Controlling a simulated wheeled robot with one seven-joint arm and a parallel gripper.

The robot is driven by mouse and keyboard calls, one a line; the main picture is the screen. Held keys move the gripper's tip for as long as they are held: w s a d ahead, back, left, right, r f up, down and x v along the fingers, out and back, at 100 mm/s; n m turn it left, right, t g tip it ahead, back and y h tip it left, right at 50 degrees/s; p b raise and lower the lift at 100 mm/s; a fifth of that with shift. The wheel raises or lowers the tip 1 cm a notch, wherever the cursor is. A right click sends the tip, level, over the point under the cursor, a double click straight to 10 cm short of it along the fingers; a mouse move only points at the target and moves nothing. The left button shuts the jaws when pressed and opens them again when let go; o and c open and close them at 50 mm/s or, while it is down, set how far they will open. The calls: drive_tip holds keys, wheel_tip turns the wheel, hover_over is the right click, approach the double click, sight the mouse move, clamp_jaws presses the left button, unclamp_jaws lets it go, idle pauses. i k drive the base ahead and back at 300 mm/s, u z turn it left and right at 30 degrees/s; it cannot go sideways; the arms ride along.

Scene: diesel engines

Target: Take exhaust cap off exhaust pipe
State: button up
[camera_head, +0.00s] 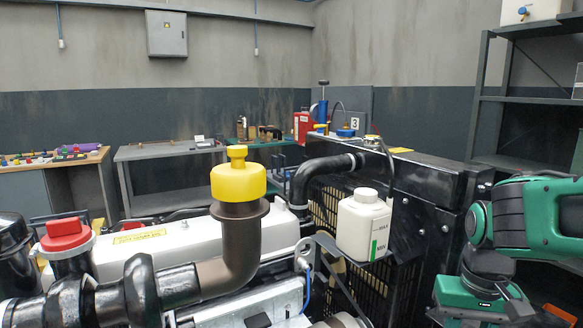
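The exhaust cap (238,182) is yellow, with a wide round body and a small knob on top. It sits upright on the flanged top of the exhaust pipe (238,248). The pipe is brown-grey and bends down and to the left into the engine. The cap hides the pipe's opening. My green and grey arm links show at the right edge, well apart from the cap. I do not see my gripper's fingers.
A white coolant bottle (363,224) and a black hose (318,178) stand right of the pipe, by the black radiator housing (420,178). A red cap (66,234) is at left. Benches stand behind; the space above the yellow cap is clear.

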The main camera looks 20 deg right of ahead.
sight(239, 180)
drive_tip(key=z, duration=2.45)
drive_tip(key=k, duration=2.5)
drive_tip(key=u, duration=0.6)
drive_tip(key=i, duration=0.95)
